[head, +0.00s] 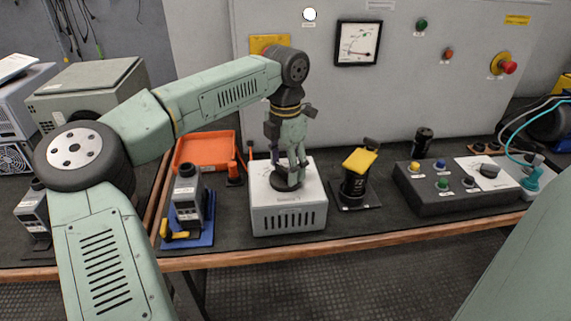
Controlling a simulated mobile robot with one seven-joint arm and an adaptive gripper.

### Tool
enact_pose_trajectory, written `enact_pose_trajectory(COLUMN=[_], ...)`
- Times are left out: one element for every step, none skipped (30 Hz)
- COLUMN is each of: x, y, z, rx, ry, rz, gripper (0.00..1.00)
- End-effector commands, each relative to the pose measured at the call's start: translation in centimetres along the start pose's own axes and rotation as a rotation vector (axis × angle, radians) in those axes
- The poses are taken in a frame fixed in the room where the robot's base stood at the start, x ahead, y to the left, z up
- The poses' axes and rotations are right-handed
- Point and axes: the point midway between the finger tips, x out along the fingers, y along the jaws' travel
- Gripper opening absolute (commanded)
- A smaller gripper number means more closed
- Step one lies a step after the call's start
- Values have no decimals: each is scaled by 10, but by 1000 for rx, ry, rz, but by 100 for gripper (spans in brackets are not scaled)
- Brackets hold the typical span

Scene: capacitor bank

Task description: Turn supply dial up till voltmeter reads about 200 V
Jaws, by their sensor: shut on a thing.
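The supply is a light grey box (289,219) with a slotted front, on the bench at the middle of the head view. Its black dial (287,181) sits on the top face. My gripper (289,175) points down from above and is shut on the dial; its fingers cover part of the knob. The dial's scale marks are mostly hidden or too small to read. The voltmeter (358,43) is a square black-framed gauge on the grey panel behind. Its needle lies low toward the left, but the numbers are too small to read.
A black device with a yellow top (360,160) stands close right of the supply. A grey control box (460,186) with coloured buttons is farther right. A blue-based device (188,205) and an orange tray (204,151) are left. A red emergency button (508,67) is on the panel.

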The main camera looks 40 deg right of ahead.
Motion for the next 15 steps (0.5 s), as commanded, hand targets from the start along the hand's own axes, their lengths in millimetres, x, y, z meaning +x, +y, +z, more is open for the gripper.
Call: enact_pose_trajectory(x=[0, 0, 0, 0, 0, 0, 0, 0, 0, 0, 0, 0, 0, 0, 0], y=[0, 0, 0, 0, 0, 0, 0, 0, 0, 0, 0, 0, 0, 0, 0], z=[0, 0, 0, 0, 0, 0, 0, 0, 0, 0, 0, 0, 0, 0, 0], rx=[0, 0, 0, 0, 0, -1, -1, -1, -1, -1, -1, -1, -1, -1, -1], ry=[-1, -1, -1, -1, -1, -1, -1, -1, -1, -1, -1, -1, -1, -1, -1], rz=[0, 0, 0, 0, 0, 0, 0, 0, 0, 0, 0, 0, 0, 0, 0], gripper=[32, 32, 62, 64, 66, 69, 71, 73, 76, 78, 80, 80, 80, 80, 80])
